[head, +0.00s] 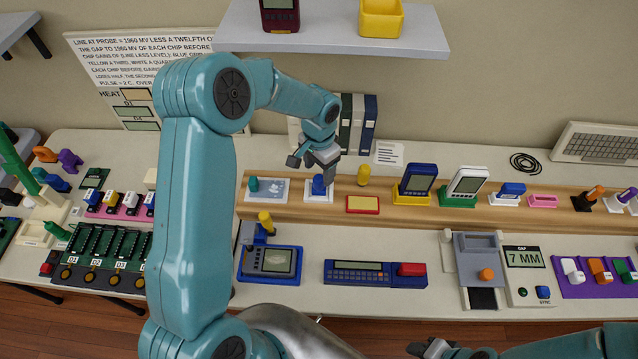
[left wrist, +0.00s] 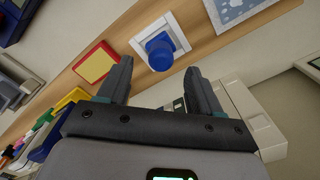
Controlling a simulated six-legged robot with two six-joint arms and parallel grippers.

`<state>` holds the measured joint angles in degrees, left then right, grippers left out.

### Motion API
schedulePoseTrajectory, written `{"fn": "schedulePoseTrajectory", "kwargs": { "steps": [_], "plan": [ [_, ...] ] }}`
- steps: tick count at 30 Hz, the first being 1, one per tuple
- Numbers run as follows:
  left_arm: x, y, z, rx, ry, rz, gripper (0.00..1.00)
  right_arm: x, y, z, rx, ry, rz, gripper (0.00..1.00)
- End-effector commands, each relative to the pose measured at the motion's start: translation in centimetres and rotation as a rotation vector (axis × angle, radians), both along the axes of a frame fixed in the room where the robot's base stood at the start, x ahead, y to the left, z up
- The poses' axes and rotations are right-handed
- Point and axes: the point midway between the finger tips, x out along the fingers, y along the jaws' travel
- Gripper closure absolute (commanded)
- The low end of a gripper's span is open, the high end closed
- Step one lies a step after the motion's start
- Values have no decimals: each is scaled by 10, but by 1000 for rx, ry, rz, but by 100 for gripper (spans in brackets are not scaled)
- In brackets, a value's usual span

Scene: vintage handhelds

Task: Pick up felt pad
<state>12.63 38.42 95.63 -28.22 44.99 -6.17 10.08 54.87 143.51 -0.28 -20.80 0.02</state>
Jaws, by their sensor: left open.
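No thing is labelled as the felt pad, so I cannot tell for sure which one it is. A blue knobbed piece (head: 319,185) stands upright on a white square plate (head: 312,197) on the wooden shelf strip. My left gripper (head: 314,160) is open just above and behind it, its fingers partly hiding it. In the left wrist view the blue piece (left wrist: 159,52) shows beyond and between the two open fingertips (left wrist: 158,75), apart from them. A flat red-framed yellow pad (head: 362,204) lies to its right. My right gripper (head: 430,348) is at the bottom edge, its jaws unclear.
A yellow knobbed piece (head: 363,175) stands close right of the blue one. A teal piece (head: 253,184) stands on a pale picture card to the left. Binders (head: 358,122) stand behind. A grey wall shelf (head: 335,30) hangs above. Handhelds in stands are further right.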

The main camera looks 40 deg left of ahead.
Motion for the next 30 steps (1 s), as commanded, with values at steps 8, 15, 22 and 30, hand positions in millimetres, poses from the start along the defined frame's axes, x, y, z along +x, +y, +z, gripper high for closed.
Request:
{"fn": "schedulePoseTrajectory", "kwargs": {
  "steps": [8, 15, 22, 30],
  "plan": [
    [-2, 0, -38, -1, 4, 1, 35, 0, 0, 18, 0, 0, 0, 57],
    [0, 1, -53, 0, 0, 1, 35, 0, 0, 19, 0, 0, 0, 57],
    [0, 1, -53, 0, 0, 1, 68, 0, 0, 19, 0, 0, 0, 57],
    [0, 1, -53, 0, 0, 1, 98, 0, 0, 19, 0, 0, 0, 57]
  ]
}}
